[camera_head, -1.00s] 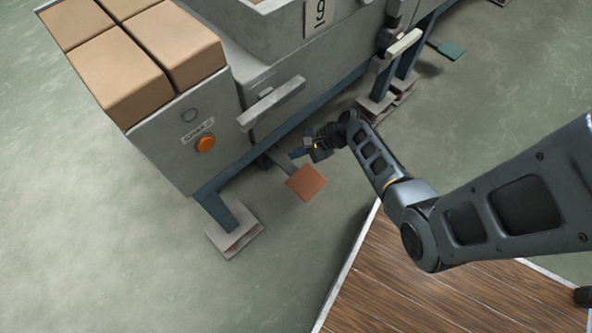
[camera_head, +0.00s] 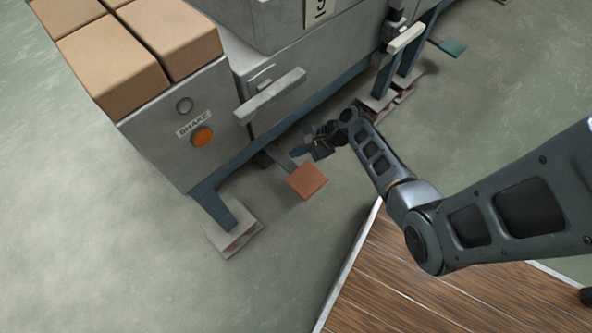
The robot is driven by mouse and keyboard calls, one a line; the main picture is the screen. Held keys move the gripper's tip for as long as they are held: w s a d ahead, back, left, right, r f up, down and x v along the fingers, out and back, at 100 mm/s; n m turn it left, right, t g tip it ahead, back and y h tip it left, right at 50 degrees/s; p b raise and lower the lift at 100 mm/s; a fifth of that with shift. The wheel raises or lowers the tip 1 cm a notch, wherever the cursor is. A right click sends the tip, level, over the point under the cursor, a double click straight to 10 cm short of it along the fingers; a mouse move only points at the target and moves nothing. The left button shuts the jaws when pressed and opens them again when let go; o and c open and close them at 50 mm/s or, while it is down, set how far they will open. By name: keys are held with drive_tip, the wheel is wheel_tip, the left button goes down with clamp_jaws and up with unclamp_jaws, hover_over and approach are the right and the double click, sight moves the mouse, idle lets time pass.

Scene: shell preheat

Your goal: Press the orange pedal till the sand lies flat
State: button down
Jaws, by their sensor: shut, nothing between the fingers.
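The orange pedal (camera_head: 307,181) is a flat square plate low over the floor, on a short grey arm that comes out from under the machine (camera_head: 225,120). My gripper (camera_head: 301,152) is shut and empty, above and just behind the pedal's far edge in the picture. I cannot tell if it touches the pedal. The sand is not in view; only the outside of a grey bin (camera_head: 280,25) shows at the top.
Brown blocks (camera_head: 120,65) lie on top. A pale handle (camera_head: 270,96) juts from the front. A wooden platform (camera_head: 420,285) lies near. Floor at left is clear.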

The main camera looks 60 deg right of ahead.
drive_tip(key=b, duration=0.5)
hover_over(298, 169)
wheel_tip(298, 169, down, 6)
drive_tip(key=shift+r, duration=0.1)
drive_tip(key=shift+s+f, duration=0.1)
drive_tip(key=shift+f, duration=0.35)
drive_tip(key=shift+f, duration=0.15)
idle(1.1)
drive_tip(key=shift+f, duration=0.3)
